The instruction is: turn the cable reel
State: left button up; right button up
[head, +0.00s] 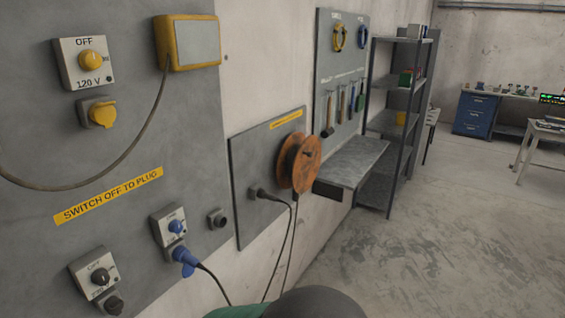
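The orange-brown cable reel (306,165) is mounted on a grey wall panel (247,160) near the middle of the head view. Its round face is turned to the right and a small dark knob or hub shows on it. A black plug (257,193) sits in the panel just below and left of the reel, and dark cables hang down from this area. Neither gripper can be made out. A dark rounded shape with a green part at the bottom edge is too cropped to identify.
A larger panel on the left carries switches, a yellow socket (101,114), a blue plug (184,256) and a yellow-grey box (190,42) with a looping cable. A metal bench (352,160) and shelf rack (402,88) stand beyond the reel. The floor at right is clear.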

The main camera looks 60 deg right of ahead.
aim_at(307, 160)
jog(key=z, duration=2.35)
jog(key=i+l, duration=0.25)
jog(key=i, duration=0.15)
jog(key=i+l, duration=0.25)
jog(key=i+z, duration=0.05)
jog(key=i, duration=0.05)
